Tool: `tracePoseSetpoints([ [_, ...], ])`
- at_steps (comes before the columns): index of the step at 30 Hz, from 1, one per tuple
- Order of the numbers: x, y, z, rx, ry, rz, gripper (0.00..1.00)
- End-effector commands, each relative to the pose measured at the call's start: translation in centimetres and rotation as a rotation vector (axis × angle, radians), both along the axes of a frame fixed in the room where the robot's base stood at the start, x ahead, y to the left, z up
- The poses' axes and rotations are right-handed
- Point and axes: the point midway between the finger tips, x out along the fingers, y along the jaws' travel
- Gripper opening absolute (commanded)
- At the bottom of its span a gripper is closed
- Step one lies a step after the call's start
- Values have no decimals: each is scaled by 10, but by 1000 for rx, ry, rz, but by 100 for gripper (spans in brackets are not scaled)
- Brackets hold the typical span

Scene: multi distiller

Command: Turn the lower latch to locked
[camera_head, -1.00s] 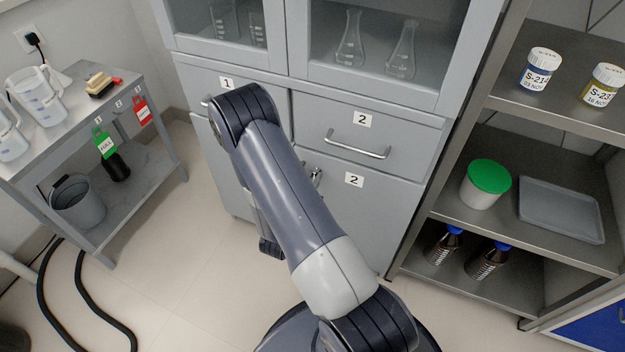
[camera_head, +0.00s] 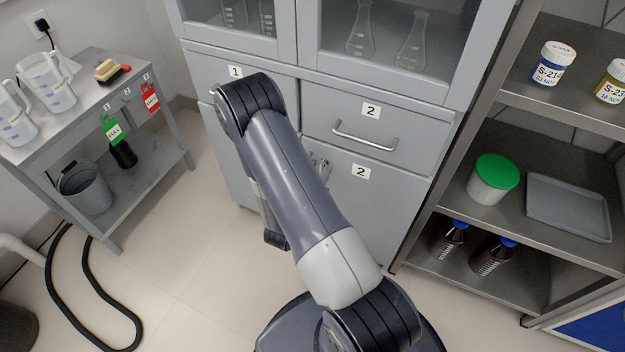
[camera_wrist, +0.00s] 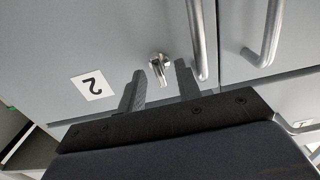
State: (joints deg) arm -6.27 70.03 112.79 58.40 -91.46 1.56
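The lower latch (camera_wrist: 158,66) is a small silver turn-piece on the grey lower cabinet door labelled 2 (camera_wrist: 92,84). In the wrist view its tab sits between the two dark fingers of my gripper (camera_wrist: 159,69). The fingers are apart, with a gap on each side of the latch; I cannot tell how far they are from the door. In the head view the latch (camera_head: 319,163) shows just right of my arm, partly covered by it. My gripper is hidden behind my arm there.
A bar handle (camera_wrist: 198,38) runs close beside the right finger; another bar handle (camera_wrist: 266,35) is across the door seam. Drawer 2 (camera_head: 365,138) is closed above the door. An open shelf (camera_head: 480,250) stands right of the cabinet, a trolley (camera_head: 135,215) at left. Black hose (camera_head: 85,290) lies on the floor.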

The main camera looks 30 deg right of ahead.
Motion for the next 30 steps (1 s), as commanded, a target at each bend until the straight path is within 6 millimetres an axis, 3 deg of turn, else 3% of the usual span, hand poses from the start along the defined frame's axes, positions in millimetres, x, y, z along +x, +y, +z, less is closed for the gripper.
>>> tracePoseSetpoints([
  [18, -52, 69, 0, -2, 2, 6, 33],
  [30, -65, 83, 0, -1, 1, 1, 33],
])
